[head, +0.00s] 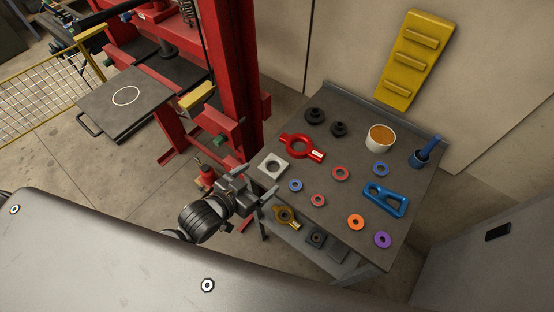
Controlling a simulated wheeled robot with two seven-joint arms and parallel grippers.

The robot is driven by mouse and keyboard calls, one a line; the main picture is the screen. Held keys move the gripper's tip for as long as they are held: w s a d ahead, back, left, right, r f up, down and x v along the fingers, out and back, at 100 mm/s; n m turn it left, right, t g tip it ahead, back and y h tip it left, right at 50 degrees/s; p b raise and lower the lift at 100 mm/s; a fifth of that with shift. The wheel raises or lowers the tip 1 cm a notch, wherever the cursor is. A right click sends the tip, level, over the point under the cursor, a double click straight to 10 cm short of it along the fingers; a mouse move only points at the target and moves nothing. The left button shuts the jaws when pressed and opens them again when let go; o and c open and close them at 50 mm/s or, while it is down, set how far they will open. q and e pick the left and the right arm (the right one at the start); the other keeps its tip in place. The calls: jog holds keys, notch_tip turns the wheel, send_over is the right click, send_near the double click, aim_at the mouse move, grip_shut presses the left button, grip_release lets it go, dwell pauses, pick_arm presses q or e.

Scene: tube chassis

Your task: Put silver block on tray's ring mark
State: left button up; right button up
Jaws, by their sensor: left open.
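The silver block (264,168), square with a round dark hole in its middle, lies flat near the left edge of the work table (318,226). The dark grey tray (108,117) sticks out from the red press at the upper left. A white ring mark (126,87) is drawn on it, with nothing inside. My left gripper (254,183) is open and empty, just left of and below the silver block in the picture, by the table's left edge. My right gripper is out of view.
On the table are a red ring-handled tool (299,147), a white cup (381,139), a blue two-hole part (384,200), black knobs (315,115) and several coloured rings. The red press frame (237,70) stands between tray and table. A yellow mesh fence (40,90) is at the left.

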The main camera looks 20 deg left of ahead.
aim_at(278, 162)
pick_arm(q)
jog(key=shift+w+a+f+n+y+p, duration=0.1)
jog(key=shift+w+f+n+y+p, duration=0.3)
jog(key=shift+w+f, duration=0.55)
jog(key=shift+x, duration=0.9)
jog(key=shift+d+r, duration=0.15)
jog(key=shift+d, duration=0.05)
jog(key=shift+w, duration=0.15)
jog(key=p+x, duration=0.2)
jog(key=x, duration=0.2)
jog(key=shift+w+d+r, duration=0.1)
jog(key=shift+w+d, duration=0.1)
jog(key=shift+w, duration=0.15)
jog(key=shift+c, duration=0.4)
jog(key=c, duration=1.2)
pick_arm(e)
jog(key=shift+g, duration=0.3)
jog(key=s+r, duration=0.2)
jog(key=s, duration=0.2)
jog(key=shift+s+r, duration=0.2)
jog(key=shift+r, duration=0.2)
